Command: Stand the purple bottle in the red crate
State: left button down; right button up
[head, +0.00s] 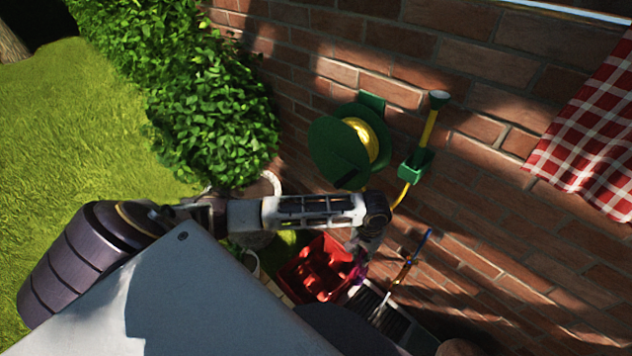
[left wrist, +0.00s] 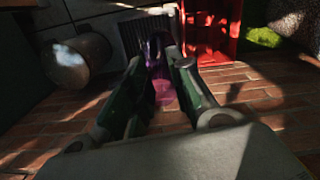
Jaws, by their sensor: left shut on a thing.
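The red crate (head: 298,270) stands on the ground by the brick wall in the head view, with dividers inside. In the left wrist view the red crate (left wrist: 213,50) is at the top, just right of my fingers. My left gripper (head: 364,256) is near the crate's right side in the head view. In the left wrist view my left gripper (left wrist: 162,68) is shut on the purple bottle (left wrist: 164,92), a translucent purple shape between the fingers. The purple bottle (head: 359,271) is mostly hidden in the head view, and I cannot tell its tilt. My right gripper is not in view.
A green hose reel (head: 348,145) hangs on the wall. A rounded pot (left wrist: 75,62) is at left in the wrist view.

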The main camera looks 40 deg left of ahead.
aim_at(355, 278)
pick_arm(q)
jog(key=shift+n, duration=0.9)
jog(key=s+f, duration=0.1)
jog(key=f, duration=0.2)
jog(key=s+f+p, duration=0.1)
jog(key=f, duration=0.2)
jog(key=s+d+f, duration=0.1)
jog(key=f, duration=0.2)
jog(key=shift+s+f+p, duration=0.35)
jog(key=s+a+f+n+p, duration=0.1)
jog(key=s+a+f+n, duration=0.25)
jog(key=f, duration=0.55)
jog(key=s+a+f+n+p, duration=0.1)
jog(key=s+a+f+n, duration=0.3)
jog(key=f, duration=0.5)
jog(key=w+a+f+n, duration=0.4)
jog(key=w+a+n, duration=0.2)
jog(key=a+n, duration=0.2)
jog(key=shift+w+a+f, duration=0.35)
jog(key=shift+a, duration=0.8)
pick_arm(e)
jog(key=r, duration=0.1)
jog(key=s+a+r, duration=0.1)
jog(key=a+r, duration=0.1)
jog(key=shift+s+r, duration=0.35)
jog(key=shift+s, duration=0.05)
pick_arm(q)
jog(key=shift+f, duration=0.15)
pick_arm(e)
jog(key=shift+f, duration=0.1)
